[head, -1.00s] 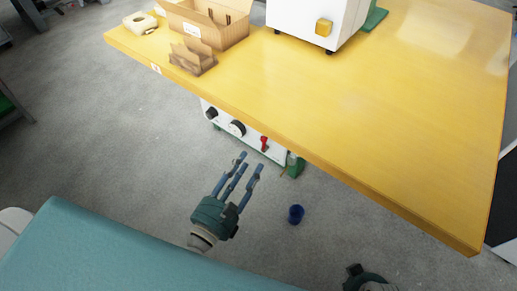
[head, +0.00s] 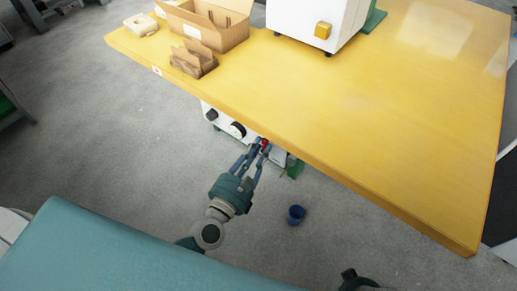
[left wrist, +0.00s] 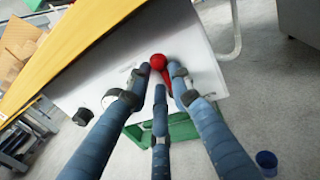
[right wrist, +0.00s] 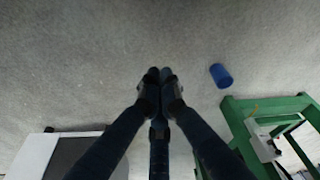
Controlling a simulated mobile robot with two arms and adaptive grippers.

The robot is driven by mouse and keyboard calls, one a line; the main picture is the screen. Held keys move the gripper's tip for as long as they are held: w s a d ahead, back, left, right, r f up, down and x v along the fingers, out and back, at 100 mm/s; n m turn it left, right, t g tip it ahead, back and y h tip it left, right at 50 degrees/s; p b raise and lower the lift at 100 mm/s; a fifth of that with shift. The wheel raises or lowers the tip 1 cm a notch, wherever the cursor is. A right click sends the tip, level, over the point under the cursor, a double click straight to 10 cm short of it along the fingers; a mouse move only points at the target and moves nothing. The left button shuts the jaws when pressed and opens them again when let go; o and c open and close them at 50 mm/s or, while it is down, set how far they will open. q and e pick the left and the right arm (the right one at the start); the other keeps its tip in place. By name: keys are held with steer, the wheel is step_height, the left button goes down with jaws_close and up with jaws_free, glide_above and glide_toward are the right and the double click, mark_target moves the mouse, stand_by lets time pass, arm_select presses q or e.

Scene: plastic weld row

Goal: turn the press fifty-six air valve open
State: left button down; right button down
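The red air valve handle (left wrist: 158,62) has a round knob and a short lever on the white front panel (left wrist: 195,50) under the table. It also shows in the head view (head: 265,143), partly covered by my fingers. My left gripper (left wrist: 159,75) is at the handle, with its fingers apart on both sides of the lever and the third finger below. I cannot tell whether any finger touches it. My right gripper (right wrist: 158,73) has its fingertips together, with nothing between them, above the bare floor.
The yellow tabletop (head: 360,110) overhangs the panel, its edge close above my left fingers. Black knobs (head: 238,130) sit left of the handle. A blue cup (head: 296,214) stands on the floor. A green frame (right wrist: 265,105) shows in the right wrist view.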

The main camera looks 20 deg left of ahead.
arm_select(q)
steer(key=shift+f, duration=0.1)
stand_by(0.3)
steer(key=m+b, duration=0.1)
steer(key=m, duration=0.4)
steer(key=d+f+m+t+h+b, duration=0.1)
steer(key=m+b, duration=0.1)
steer(key=m, duration=0.3)
steer(key=s+d+f+m+h+b, duration=0.1)
steer(key=m, duration=0.3)
steer(key=shift+d+m+t+b, duration=0.25)
steer(key=shift+m+t+b, duration=0.05)
steer(key=shift+m+b, duration=0.1)
steer(key=shift+d+f+m+h, duration=0.15)
steer(key=shift+m+h, duration=0.4)
steer(key=shift+m, duration=0.75)
steer(key=shift+a+f+m+h, duration=0.1)
steer(key=shift+f+m+h, duration=0.3)
steer(key=shift+m, duration=0.9)
arm_select(e)
step_height(320, 180, up, 14)
steer(key=t, duration=0.1)
steer(key=shift+s+d+r, duration=0.2)
arm_select(q)
steer(key=shift+r, duration=0.1)
steer(key=shift+d+f, duration=0.1)
steer(key=shift+f, duration=0.1)
